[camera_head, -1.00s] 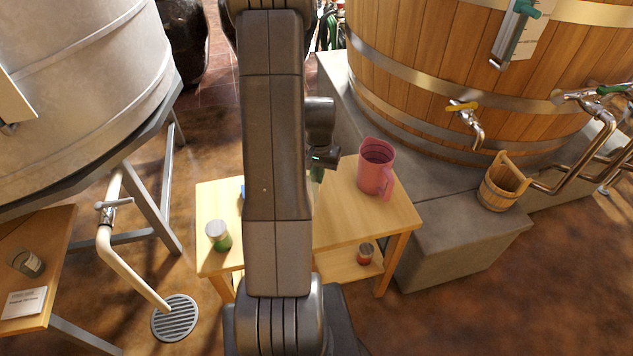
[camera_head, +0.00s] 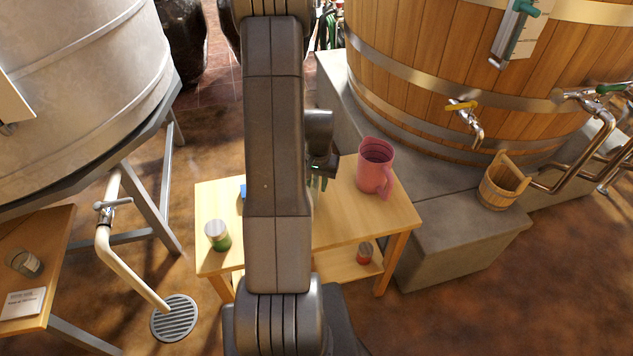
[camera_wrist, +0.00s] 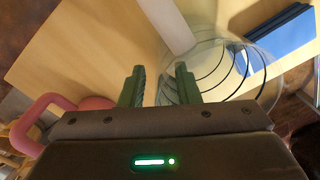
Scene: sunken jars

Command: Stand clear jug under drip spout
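The clear jug (camera_wrist: 235,82) shows in the wrist view as a see-through round vessel with dark rings. It lies just beyond and to the right of my gripper's fingers. In the head view my arm hides it. My gripper (camera_wrist: 160,86) is open, with its two green fingers apart. The right finger overlaps the jug's near edge; I cannot tell whether they touch. In the head view my gripper (camera_head: 319,183) is over the small wooden table (camera_head: 335,222). A tap with a yellow handle (camera_head: 466,112) sticks out of the wooden vat; I cannot tell whether it drips.
A pink jug (camera_head: 374,170) stands on the table's right side, and a green-filled jar (camera_head: 218,236) at its left. A red jar (camera_head: 365,253) is on the lower shelf. A wooden bucket (camera_head: 498,188) stands on the stone ledge (camera_head: 445,225). A blue object (camera_wrist: 285,35) lies beyond the clear jug.

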